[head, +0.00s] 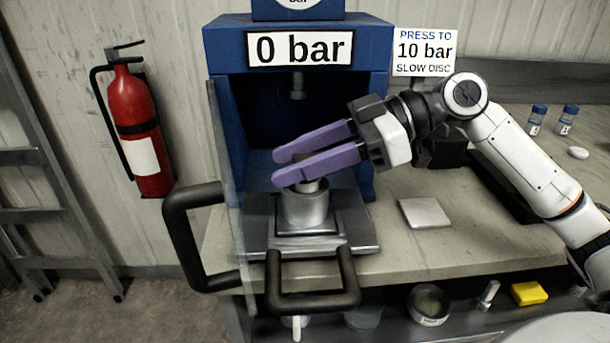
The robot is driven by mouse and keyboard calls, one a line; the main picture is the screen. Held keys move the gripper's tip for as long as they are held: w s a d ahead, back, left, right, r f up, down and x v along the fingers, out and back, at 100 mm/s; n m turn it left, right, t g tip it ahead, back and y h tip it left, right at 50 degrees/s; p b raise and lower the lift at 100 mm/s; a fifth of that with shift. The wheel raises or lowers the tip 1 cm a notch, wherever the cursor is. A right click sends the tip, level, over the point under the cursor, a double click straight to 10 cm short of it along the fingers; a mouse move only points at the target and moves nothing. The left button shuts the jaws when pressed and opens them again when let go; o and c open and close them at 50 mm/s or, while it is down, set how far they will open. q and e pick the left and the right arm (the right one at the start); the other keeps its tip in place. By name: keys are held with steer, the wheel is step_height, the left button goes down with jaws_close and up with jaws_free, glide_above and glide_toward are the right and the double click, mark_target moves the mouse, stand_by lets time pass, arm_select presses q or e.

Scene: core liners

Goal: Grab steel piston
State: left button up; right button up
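The steel piston (312,186) stands upright in the top of a grey steel cylinder (306,210) on the press bed. My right gripper (276,168) reaches in from the right, with its two purple fingers level on either side of the piston's upper part. The near finger hides part of the piston. I cannot tell whether the fingers touch it or a gap remains. My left gripper is not in view.
The blue press (223,52) reads 0 bar and frames the cylinder. A clear guard (228,200) with a black handle stands at its left. A flat metal plate (424,213) lies on the bench. A black handle (312,302) sits in front. Small vials (567,120) stand at the back right.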

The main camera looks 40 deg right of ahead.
steer(key=shift+x, duration=1.2)
steer(key=shift+c, duration=0.3)
jaws_close()
steer(key=shift+r, duration=0.1)
